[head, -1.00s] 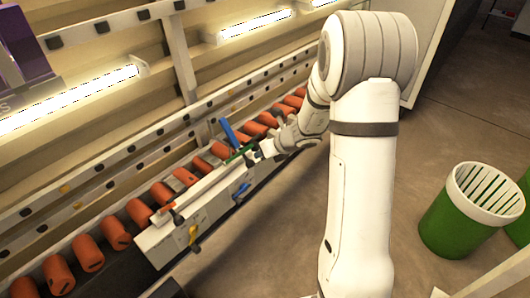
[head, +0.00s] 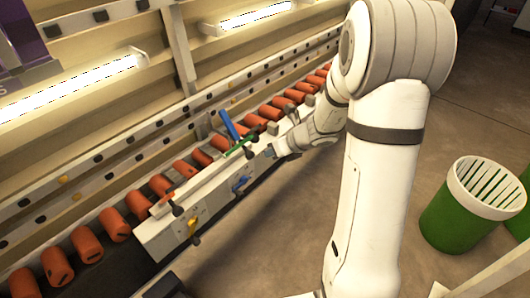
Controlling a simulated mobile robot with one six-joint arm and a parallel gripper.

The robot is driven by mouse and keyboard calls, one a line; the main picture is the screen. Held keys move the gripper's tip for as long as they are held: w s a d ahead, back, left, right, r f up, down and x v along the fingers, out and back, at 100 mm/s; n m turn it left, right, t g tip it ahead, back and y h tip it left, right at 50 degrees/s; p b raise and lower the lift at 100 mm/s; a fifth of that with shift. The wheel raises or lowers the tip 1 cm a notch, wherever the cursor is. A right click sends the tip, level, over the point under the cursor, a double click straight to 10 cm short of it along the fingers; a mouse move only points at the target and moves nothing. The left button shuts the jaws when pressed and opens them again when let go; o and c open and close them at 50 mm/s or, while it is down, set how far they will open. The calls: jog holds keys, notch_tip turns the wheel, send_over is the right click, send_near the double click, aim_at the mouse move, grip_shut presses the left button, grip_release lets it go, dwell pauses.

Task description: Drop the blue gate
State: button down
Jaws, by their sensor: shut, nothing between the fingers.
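The blue gate (head: 229,125) is a narrow blue bar rising at a tilt beside the orange rollers, about midway along the conveyor. A green bar (head: 240,145) lies just below it, across the white rail. My gripper (head: 270,153) is just right of the green bar, at the front side of the rail. It is shut and empty, apart from the blue gate. The fingers are small in the picture, and I cannot tell if they touch the rail.
A white control box (head: 168,232) with a blue handle (head: 241,184) and a yellow handle (head: 193,226) fronts the rollers (head: 136,204). Lit shelving stands behind. A green and white bin (head: 470,205) is at right.

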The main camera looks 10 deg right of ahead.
jog(key=v, duration=0.2)
jog(key=p+v, duration=0.1)
jog(key=v, duration=0.2)
jog(key=shift+w+a+r, duration=0.1)
jog(key=shift+w+r, duration=0.05)
jog(key=shift+r, duration=0.3)
